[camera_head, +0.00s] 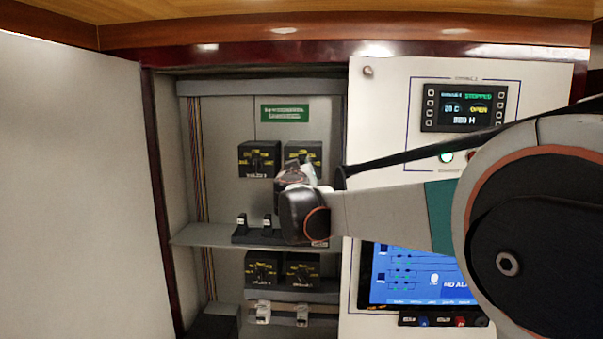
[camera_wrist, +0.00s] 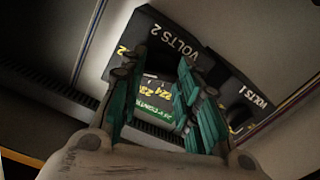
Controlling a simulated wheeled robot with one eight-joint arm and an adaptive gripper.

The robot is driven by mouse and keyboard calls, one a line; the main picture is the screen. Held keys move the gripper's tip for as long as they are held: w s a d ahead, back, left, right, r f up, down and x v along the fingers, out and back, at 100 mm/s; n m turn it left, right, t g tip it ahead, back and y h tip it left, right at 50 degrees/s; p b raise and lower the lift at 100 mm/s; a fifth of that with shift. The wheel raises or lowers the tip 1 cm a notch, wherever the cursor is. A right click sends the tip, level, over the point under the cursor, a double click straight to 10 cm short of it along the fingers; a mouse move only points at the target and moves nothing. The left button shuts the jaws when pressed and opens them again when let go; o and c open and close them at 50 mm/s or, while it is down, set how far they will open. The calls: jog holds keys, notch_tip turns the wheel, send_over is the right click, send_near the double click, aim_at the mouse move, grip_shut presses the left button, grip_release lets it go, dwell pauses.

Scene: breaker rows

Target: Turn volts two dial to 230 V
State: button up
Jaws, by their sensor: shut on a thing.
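The volts two dial unit is a dark box labelled VOLTS 2 (camera_wrist: 172,40) in the wrist view, with yellow numbers on its face. In the head view it is the upper right box (camera_head: 303,150), partly hidden by my arm. My gripper (camera_wrist: 158,78), with green fingers, is shut at this dial, one finger on each side of it. The knob itself is mostly hidden between the fingers, so I cannot read its setting. In the head view, my gripper (camera_head: 297,178) is against the lower part of the box.
A VOLTS 1 box (camera_wrist: 240,95) stands close beside it, also seen as the upper left box (camera_head: 257,158). Below are a shelf (camera_head: 205,235), small switches and two more dial boxes (camera_head: 262,268). A white door (camera_head: 75,180) and a display panel (camera_head: 390,80) flank the cabinet.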

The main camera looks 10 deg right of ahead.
jog(key=n+b, duration=0.4)
jog(key=n, duration=0.9)
jog(key=shift+n+b, duration=0.3)
jog(key=shift+n, duration=0.1)
dwell(0.4)
jog(key=o, duration=1.1)
jog(key=shift+a, duration=0.1)
jog(key=shift+c, duration=0.2)
jog(key=shift+s, duration=0.15)
jog(key=v, duration=1.2)
